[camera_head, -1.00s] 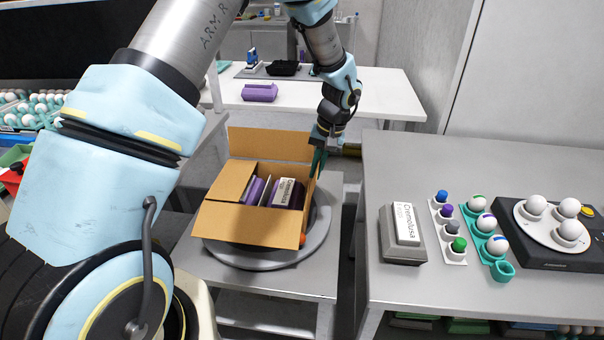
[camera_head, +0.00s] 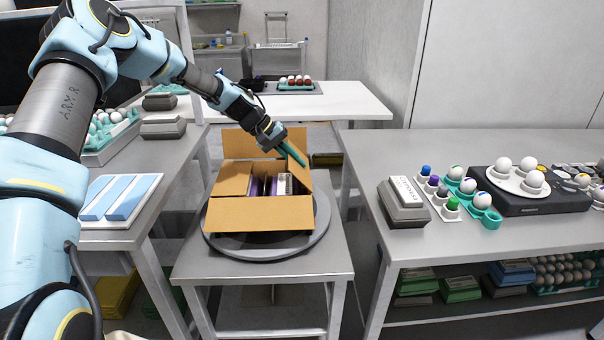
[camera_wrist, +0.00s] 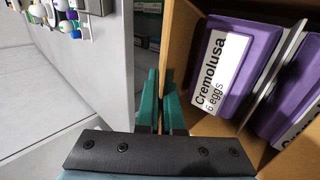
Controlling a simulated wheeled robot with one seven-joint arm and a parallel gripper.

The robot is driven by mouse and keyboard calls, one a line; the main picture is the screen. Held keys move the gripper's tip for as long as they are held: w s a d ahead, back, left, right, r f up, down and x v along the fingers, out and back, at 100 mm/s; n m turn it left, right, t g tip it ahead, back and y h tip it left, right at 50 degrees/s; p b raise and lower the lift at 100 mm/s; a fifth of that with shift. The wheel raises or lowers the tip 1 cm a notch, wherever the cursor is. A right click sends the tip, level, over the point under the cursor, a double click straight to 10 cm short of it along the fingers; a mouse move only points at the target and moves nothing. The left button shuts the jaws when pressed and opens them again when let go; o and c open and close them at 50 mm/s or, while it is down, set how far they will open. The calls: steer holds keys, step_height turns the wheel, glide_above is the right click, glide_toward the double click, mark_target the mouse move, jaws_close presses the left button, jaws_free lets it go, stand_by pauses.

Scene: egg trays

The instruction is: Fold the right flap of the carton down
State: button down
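The open brown carton (camera_head: 258,216) stands on a round grey turntable (camera_head: 225,247). Its back flap (camera_head: 238,143) stands up, and its left flap (camera_head: 232,178) shows as a lighter panel. The right flap (camera_head: 303,178) is at the right side under my gripper; its exact tilt is hard to tell. Purple egg boxes (camera_wrist: 228,65) with white labels stand inside. My gripper (camera_head: 297,158) slants down at the carton's right back. In the wrist view its teal fingers (camera_wrist: 160,78) are nearly together, beside the brown right panel (camera_wrist: 182,45); contact is unclear.
A grey bench (camera_head: 365,165) at right carries a grey labelled box (camera_head: 403,212), small coloured-cap holders and a black device with eggs (camera_head: 530,200). A left table (camera_head: 125,236) holds blue-white boxes. A gap separates the turntable stand from both.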

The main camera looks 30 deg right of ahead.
steer(key=f+h+b, duration=0.1)
steer(key=b, duration=0.1)
steer(key=a+f+g+h+b, duration=0.1)
steer(key=b, duration=0.1)
steer(key=shift+w+a+g+h, duration=0.1)
steer(key=shift+w+g+h, duration=0.2)
steer(key=shift+w+h, duration=0.1)
steer(key=shift+a+f+g+h+b, duration=0.2)
steer(key=shift+g+h+b, duration=0.2)
steer(key=shift+h+b, duration=0.5)
steer(key=shift+b, duration=0.3)
steer(key=c, duration=1.1)
jaws_free()
steer(key=shift+o, duration=0.2)
steer(key=b+v, duration=0.2)
steer(key=v, duration=0.8)
steer(key=shift+w+a+r, duration=0.2)
steer(key=shift+a, duration=0.05)
